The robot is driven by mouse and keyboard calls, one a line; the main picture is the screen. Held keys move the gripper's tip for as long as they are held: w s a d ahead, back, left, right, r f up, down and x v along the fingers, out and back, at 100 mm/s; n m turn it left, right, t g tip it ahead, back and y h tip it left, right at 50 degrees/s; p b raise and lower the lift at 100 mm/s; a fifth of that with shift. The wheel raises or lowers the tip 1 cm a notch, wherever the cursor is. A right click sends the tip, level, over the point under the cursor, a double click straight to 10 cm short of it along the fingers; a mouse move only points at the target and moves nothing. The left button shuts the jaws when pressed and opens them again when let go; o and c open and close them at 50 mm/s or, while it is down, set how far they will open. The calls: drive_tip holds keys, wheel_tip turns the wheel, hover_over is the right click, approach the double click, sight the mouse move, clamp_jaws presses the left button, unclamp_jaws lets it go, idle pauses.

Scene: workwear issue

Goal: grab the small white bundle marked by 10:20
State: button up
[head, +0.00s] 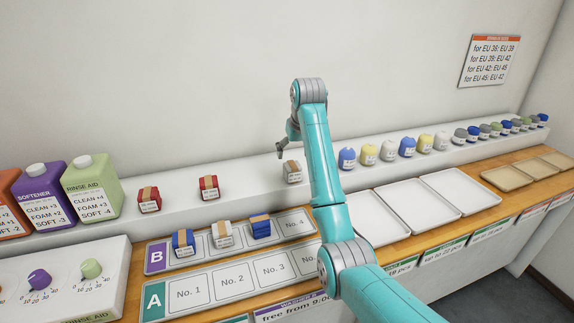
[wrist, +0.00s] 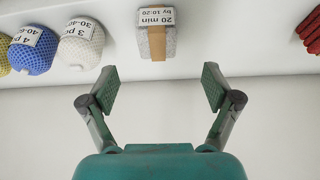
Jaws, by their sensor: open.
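A small white bundle (head: 292,171) with a brown band stands on the raised white ledge. In the wrist view this bundle (wrist: 157,43) shows upside down at the top middle, and its label reads "20 min by 10:20". My gripper (head: 281,148) is just above and behind it in the head view. In the wrist view my gripper (wrist: 158,88) is open and empty, its fingers apart, with the bundle beyond the fingertips and not between them. Another white bundle (head: 222,235) stands on the B strip; its label is too small to read.
Red bundles (head: 209,188) stand left of the white one on the ledge. A blue net bag (head: 346,159) and several other bags line the ledge to its right. Blue bundles (head: 183,243) flank the white one on strip B (head: 157,257). Empty white trays (head: 383,228) lie in front.

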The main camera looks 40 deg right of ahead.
sight(292, 165)
drive_tip(key=x, duration=1)
drive_tip(key=shift+w+d+f, duration=0.25)
drive_tip(key=shift+f, duration=0.05)
drive_tip(key=c, duration=1.3)
drive_tip(key=shift+o, duration=0.2)
